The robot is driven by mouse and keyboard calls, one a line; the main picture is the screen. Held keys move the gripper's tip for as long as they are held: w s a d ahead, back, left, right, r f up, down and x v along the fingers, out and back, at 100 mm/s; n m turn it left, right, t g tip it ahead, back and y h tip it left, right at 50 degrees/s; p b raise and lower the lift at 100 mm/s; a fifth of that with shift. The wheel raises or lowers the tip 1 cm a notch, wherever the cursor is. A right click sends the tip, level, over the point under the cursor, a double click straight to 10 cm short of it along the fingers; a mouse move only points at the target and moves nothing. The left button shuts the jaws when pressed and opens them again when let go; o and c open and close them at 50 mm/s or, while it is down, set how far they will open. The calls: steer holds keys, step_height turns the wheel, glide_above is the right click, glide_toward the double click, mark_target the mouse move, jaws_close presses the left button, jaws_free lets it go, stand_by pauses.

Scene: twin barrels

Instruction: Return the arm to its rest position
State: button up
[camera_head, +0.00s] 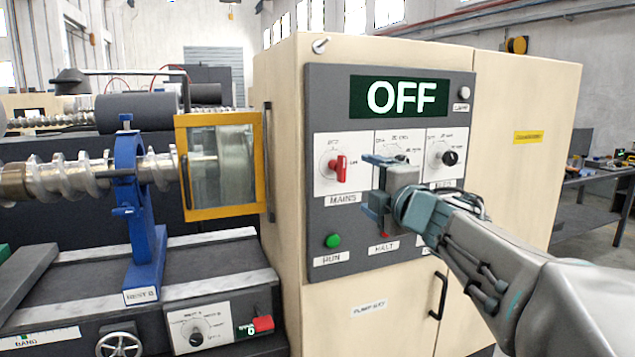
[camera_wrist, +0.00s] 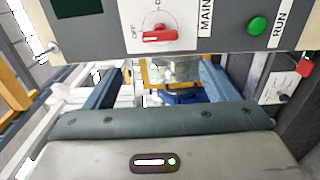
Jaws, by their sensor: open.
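My arm reaches in from the lower right in the head view. My gripper (camera_head: 372,185) is open and empty in front of the control panel (camera_head: 322,268), and it covers part of the middle dial and the area above the HALT label. In the wrist view my gripper (camera_wrist: 165,80) shows two blue fingers spread apart with nothing between them. The red MAINS knob (camera_head: 338,168) is left of the gripper and apart from it; it also shows in the wrist view (camera_wrist: 160,36). The display (camera_head: 400,97) reads OFF.
The green RUN button (camera_head: 333,241) is low on the panel. A yellow-framed guard (camera_head: 220,165) and a blue rest (camera_head: 145,210) around a large screw stand at left. A cabinet handle (camera_head: 438,296) sticks out below the panel. A workbench (camera_head: 600,182) stands at far right.

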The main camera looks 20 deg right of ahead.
steer(key=shift+d, duration=0.15)
steer(key=s+a+f+m+g+h+p, duration=0.2)
steer(key=s+f+m+g, duration=0.15)
steer(key=f+m, duration=0.35)
steer(key=s+a+f+m+g+h+p, duration=0.2)
steer(key=s+f+m+g+h, duration=0.15)
steer(key=f+m, duration=0.45)
steer(key=s+a+f+m+g+y+p, duration=0.1)
steer(key=s+a+f+m+g+y, duration=0.3)
steer(key=s+a+f+g, duration=0.4)
steer(key=s+a+f, duration=0.2)
steer(key=s+a, duration=0.1)
steer(key=s, duration=0.2)
steer(key=shift+y, duration=0.25)
